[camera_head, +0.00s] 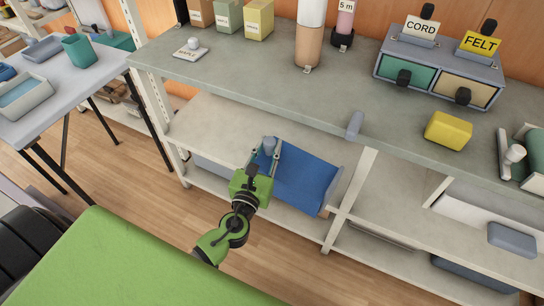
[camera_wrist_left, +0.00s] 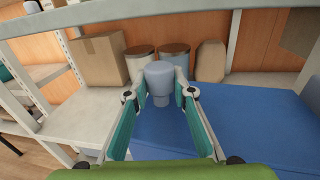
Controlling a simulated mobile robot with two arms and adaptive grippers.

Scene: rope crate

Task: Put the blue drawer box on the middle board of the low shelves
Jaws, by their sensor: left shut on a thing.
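The blue drawer box (camera_head: 303,182) is in the bay of the low shelves left of the upright post, at the height of the middle board (camera_head: 215,125). Its broad blue top also fills the right of the left wrist view (camera_wrist_left: 245,130). My left gripper (camera_head: 265,150) is shut on the box's grey-blue knob (camera_wrist_left: 160,72), with one finger on each side. The box overlaps the middle board in the picture; I cannot tell whether it rests on it or hangs just above. Its underside is hidden. My right gripper is not in view.
The top board (camera_head: 240,75) hangs over the bay. The post (camera_head: 350,195) stands close right of the box. A cardboard box (camera_wrist_left: 98,58) and canisters (camera_wrist_left: 140,62) stand behind it. The middle board's left part is bare. A yellow block (camera_head: 448,130) lies on top.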

